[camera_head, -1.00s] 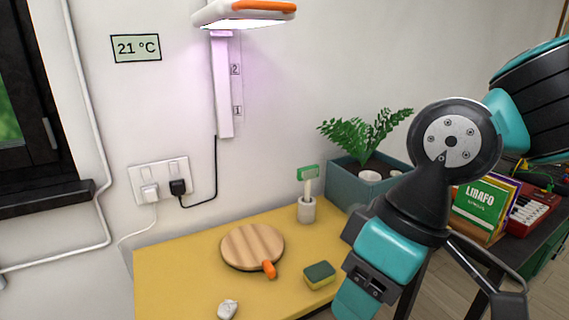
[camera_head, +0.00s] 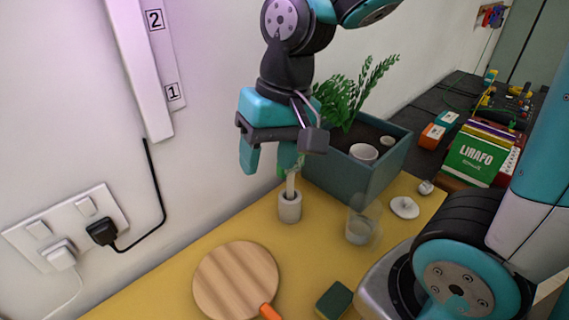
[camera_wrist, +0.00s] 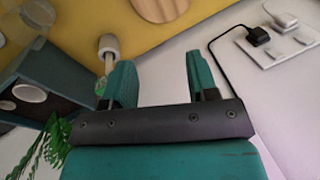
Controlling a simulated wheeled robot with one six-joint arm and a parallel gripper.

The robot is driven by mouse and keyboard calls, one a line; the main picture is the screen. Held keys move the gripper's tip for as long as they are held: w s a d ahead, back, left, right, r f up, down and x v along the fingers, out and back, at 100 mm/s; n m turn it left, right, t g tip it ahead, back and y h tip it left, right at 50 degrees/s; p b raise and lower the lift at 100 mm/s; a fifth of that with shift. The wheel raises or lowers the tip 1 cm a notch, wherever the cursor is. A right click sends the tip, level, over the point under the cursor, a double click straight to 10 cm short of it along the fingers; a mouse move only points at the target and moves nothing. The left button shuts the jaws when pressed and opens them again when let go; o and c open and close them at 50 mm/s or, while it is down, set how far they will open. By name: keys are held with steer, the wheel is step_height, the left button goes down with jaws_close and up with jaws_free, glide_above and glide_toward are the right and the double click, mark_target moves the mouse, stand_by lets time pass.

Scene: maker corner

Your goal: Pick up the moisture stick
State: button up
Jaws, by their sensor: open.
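The moisture stick (camera_head: 291,184) stands upright in a small pale holder (camera_head: 289,208) on the yellow table. Its pale stem shows in the head view, while its green head is mostly hidden behind my gripper. My gripper (camera_head: 268,166) is open and empty, above and slightly left of the stick in that view. In the wrist view the holder (camera_wrist: 108,44) and stem (camera_wrist: 108,64) show just left of the left finger, outside the gap between my fingers (camera_wrist: 158,62).
A teal planter (camera_head: 345,180) with a fern stands right behind the holder. A round wooden board (camera_head: 235,281), a sponge (camera_head: 334,301) and a clear glass (camera_head: 362,228) are on the yellow table (camera_head: 205,243). The wall with sockets (camera_head: 70,225) and a black cable is at left.

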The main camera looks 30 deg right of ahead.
steer(key=w+d+r+m+h+p, duration=0.1)
steer(key=w+d+m+h+p, duration=0.1)
steer(key=w+d+m, duration=0.55)
steer(key=m+p, duration=0.2)
steer(key=m, duration=0.5)
glide_above(290, 188)
steer(key=shift+m+h, duration=0.25)
steer(key=shift+h, duration=0.15)
steer(key=f, duration=0.7)
steer(key=d+f+p, duration=0.1)
steer(key=f, duration=0.3)
steer(key=shift+w+f, duration=0.15)
steer(key=shift+w+f+p, duration=0.15)
steer(key=shift+f+p, duration=0.4)
steer(key=shift+f, duration=1.05)
steer(key=shift+w+f+p, duration=0.1)
steer(key=shift+f+p, duration=0.4)
steer(key=shift+f, duration=1.05)
jaws_close()
